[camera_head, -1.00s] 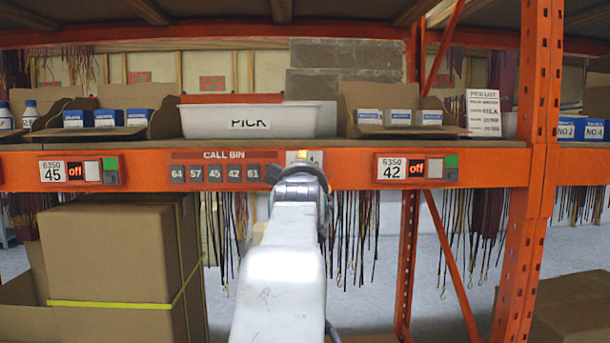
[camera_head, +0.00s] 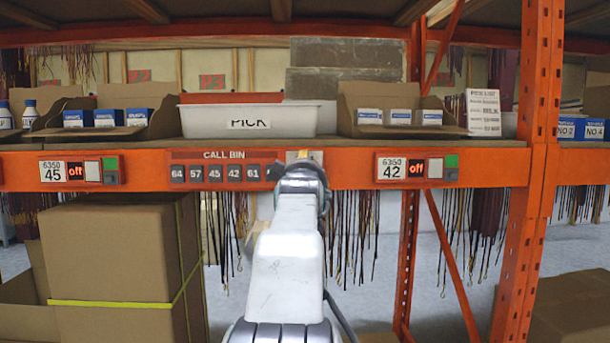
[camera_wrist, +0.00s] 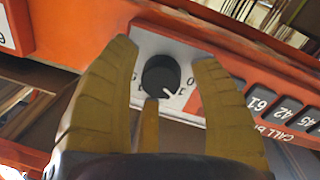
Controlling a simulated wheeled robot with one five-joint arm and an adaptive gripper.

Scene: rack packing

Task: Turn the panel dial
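The panel dial (camera_wrist: 160,76) is a round black knob with a white pointer mark, on a pale plate (camera_wrist: 185,52) fixed to the orange beam. In the wrist view its pointer is toward the lower right. My gripper (camera_wrist: 164,60) has its yellow fingers spread, one on each side of the dial, with a third finger at its lower edge. Gaps show at both sides; I cannot tell whether the third finger touches it. In the head view my gripper (camera_head: 301,163) is at the beam, right of the call bin panel (camera_head: 225,170), and my wrist hides the dial.
Switch boxes marked 45 (camera_head: 82,172) and 42 (camera_head: 417,168) sit on the same beam. Above, the shelf holds a white pick bin (camera_head: 250,121) and open cartons of small boxes. Hanging cords (camera_head: 355,235) are below; a large carton (camera_head: 125,265) stands lower left.

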